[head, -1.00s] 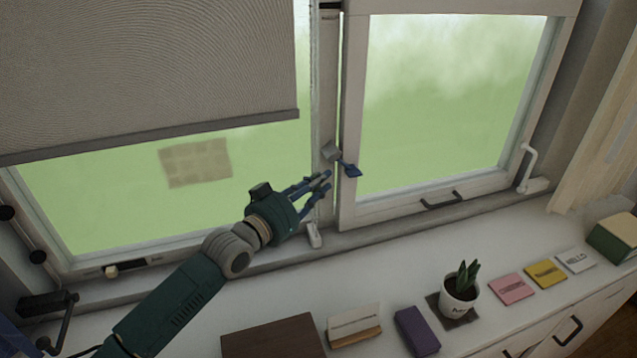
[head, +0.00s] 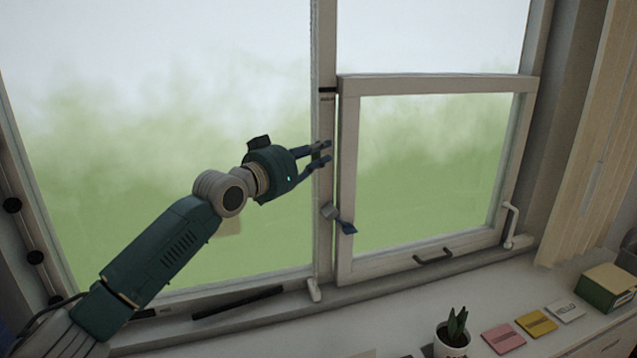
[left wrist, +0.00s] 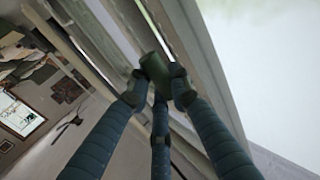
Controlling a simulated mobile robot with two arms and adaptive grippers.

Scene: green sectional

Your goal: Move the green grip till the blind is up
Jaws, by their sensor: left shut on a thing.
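The green grip (left wrist: 154,68) is a short dark green cylinder between my fingertips in the left wrist view. My left gripper (head: 322,154) is at the window's middle post in the head view, above the blue latch handle, and it is shut on the grip. The wrist view shows its fingers (left wrist: 157,92) closed around the grip. In the head view the fingers hide the grip, or it is too small to make out. The blind does not show in the head view; the large left pane (head: 150,110) is uncovered as far as I see.
A blue latch handle (head: 347,227) sticks out below my gripper. A white handle (head: 313,290) is lower on the post. A smaller framed pane (head: 430,170) stands at right. The white top (head: 400,310) holds a potted plant (head: 454,333), cards and a green box (head: 606,290).

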